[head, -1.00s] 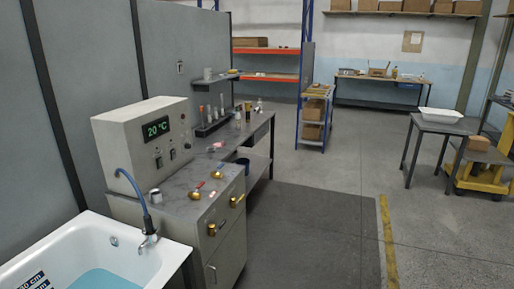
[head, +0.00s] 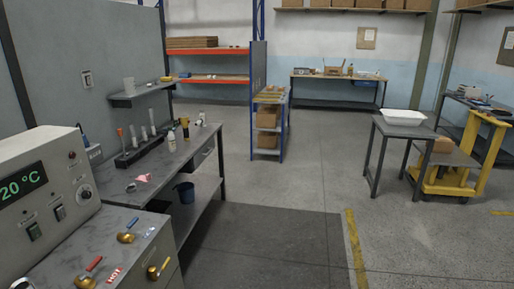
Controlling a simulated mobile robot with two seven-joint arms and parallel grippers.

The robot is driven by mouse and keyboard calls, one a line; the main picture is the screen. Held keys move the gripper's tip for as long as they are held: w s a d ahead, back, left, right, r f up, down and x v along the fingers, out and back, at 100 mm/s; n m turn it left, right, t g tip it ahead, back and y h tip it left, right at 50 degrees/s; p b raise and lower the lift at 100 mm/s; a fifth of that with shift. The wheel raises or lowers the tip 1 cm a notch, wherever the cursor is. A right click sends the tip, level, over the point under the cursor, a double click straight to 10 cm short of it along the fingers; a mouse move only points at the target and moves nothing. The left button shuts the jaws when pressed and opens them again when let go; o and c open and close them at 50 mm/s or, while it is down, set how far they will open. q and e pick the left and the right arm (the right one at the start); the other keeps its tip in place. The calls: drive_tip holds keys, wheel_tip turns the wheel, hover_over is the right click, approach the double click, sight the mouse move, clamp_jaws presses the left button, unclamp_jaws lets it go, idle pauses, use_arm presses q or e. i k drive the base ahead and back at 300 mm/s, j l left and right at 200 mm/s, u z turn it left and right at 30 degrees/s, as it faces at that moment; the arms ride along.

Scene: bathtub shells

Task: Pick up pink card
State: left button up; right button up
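A small pink item (head: 143,178), which looks like the pink card, lies on the grey workbench (head: 180,167) near its front edge. It is small in the head view, so its exact shape is hard to make out. Neither of my grippers shows in the head view.
A grey control box (head: 40,190) reading 20 °C stands at the left, on a cabinet (head: 60,255) with red- and blue-handled brass valves. A test-tube rack (head: 140,152) and bottles stand behind the pink item. A dark bucket (head: 185,192) sits below the bench. The dark floor mat (head: 260,245) is clear.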

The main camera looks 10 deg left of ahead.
sight(143, 176)
drive_tip(key=i+u, duration=0.15)
drive_tip(key=i, duration=0.35)
drive_tip(key=i+l+u, duration=0.1)
drive_tip(key=i, duration=0.45)
drive_tip(key=i+l+u, duration=0.15)
drive_tip(key=i, duration=0.35)
drive_tip(key=i+l+u, duration=0.15)
drive_tip(key=i+u, duration=0.15)
drive_tip(key=u, duration=0.15)
drive_tip(key=i+l+u, duration=0.2)
drive_tip(key=u, duration=0.25)
drive_tip(key=i+l+u, duration=0.25)
drive_tip(key=u, duration=0.25)
drive_tip(key=i+l+u, duration=0.15)
drive_tip(key=l+u, duration=0.75)
drive_tip(key=i, duration=0.05)
